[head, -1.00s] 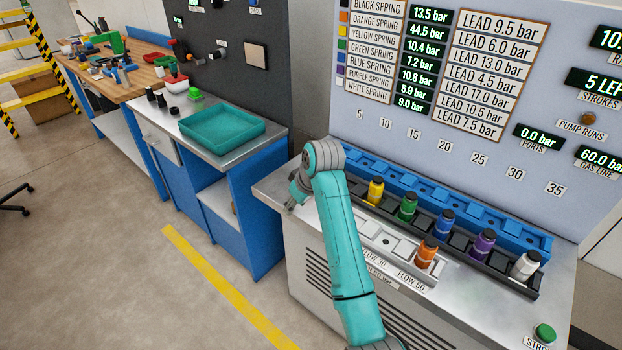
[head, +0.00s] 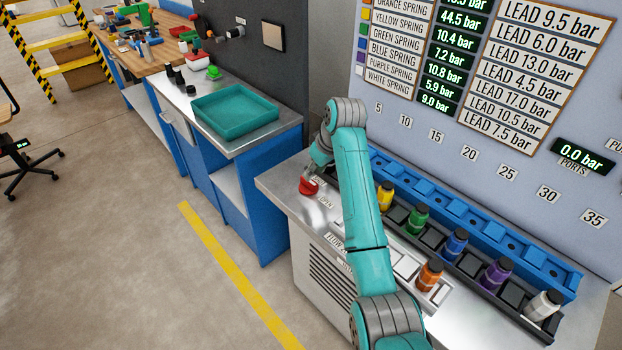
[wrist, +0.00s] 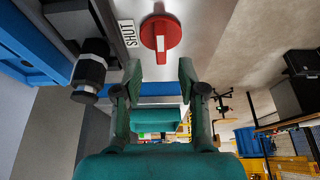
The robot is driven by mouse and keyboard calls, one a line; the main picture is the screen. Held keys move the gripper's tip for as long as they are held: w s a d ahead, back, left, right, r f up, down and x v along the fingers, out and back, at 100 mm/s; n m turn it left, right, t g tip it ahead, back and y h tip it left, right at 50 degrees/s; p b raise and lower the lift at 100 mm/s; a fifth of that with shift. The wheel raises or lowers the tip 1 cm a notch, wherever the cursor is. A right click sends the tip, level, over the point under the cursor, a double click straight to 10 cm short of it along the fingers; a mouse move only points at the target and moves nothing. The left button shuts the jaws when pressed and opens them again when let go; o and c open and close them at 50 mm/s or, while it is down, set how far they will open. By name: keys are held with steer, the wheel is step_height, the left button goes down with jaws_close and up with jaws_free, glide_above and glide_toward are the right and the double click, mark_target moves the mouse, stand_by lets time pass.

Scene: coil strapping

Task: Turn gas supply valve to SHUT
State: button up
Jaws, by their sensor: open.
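The gas supply valve is a red round knob (head: 308,187) with a white bar, on the left end of the metal bench top. In the wrist view the red knob (wrist: 161,37) lies just beyond my fingertips, its white bar upright in the picture. A SHUT label (wrist: 127,33) is at the knob's left there. My gripper (wrist: 158,75) is open and empty, its two fingers apart on either side below the knob, not seen touching it. In the head view my gripper (head: 312,172) is beside the knob, partly hidden by my arm.
A blue rack (head: 470,235) and a dark rack with coloured bottles, including a yellow one (head: 385,196), stand right of my arm. A dark-capped part (wrist: 90,68) is close left of my fingers in the wrist view. A teal tray (head: 235,112) sits on the neighbouring bench.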

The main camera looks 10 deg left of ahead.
mark_target(308, 184)
steer(key=x, duration=0.6)
steer(key=shift+a, duration=0.1)
steer(key=shift+r, duration=0.1)
jaws_close()
